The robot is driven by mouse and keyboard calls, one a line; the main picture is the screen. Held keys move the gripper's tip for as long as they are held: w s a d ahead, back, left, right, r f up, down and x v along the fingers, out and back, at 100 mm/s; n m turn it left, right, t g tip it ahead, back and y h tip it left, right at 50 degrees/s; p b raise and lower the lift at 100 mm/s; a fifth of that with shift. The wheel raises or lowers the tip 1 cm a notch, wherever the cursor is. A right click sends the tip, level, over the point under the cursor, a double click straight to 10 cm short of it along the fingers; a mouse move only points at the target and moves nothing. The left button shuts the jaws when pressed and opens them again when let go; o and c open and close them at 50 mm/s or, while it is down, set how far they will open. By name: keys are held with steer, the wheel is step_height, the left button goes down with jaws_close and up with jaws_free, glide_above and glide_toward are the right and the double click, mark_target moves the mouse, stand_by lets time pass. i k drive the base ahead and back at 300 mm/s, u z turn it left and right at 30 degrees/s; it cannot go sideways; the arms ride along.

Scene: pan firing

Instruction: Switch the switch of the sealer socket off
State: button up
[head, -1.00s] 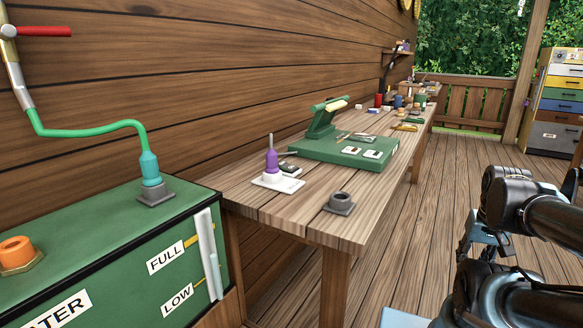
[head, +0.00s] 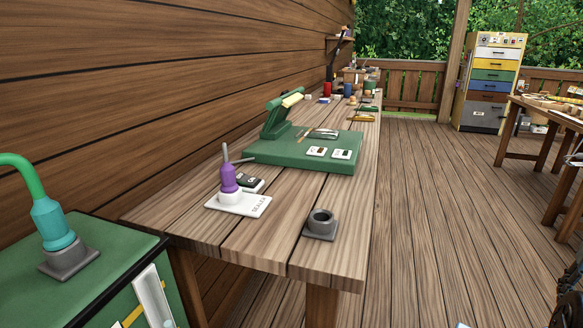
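Only dark slivers of my arm show at the right edge, away from the table. My gripper's fingertips are not visible.
A grey round socket (head: 321,222) sits at the table's (head: 265,243) front right. A green water box (head: 95,270) with a teal hose fitting (head: 52,225) stands at front left. The wooden floor (head: 430,220) right of the table is clear. A drawer cabinet (head: 492,85) and another table (head: 520,155) stand farther right.

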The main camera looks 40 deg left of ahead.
mark_target(242, 177)
steer(key=z, duration=0.4)
steer(key=i, duration=2.05)
steer(key=u, duration=4.15)
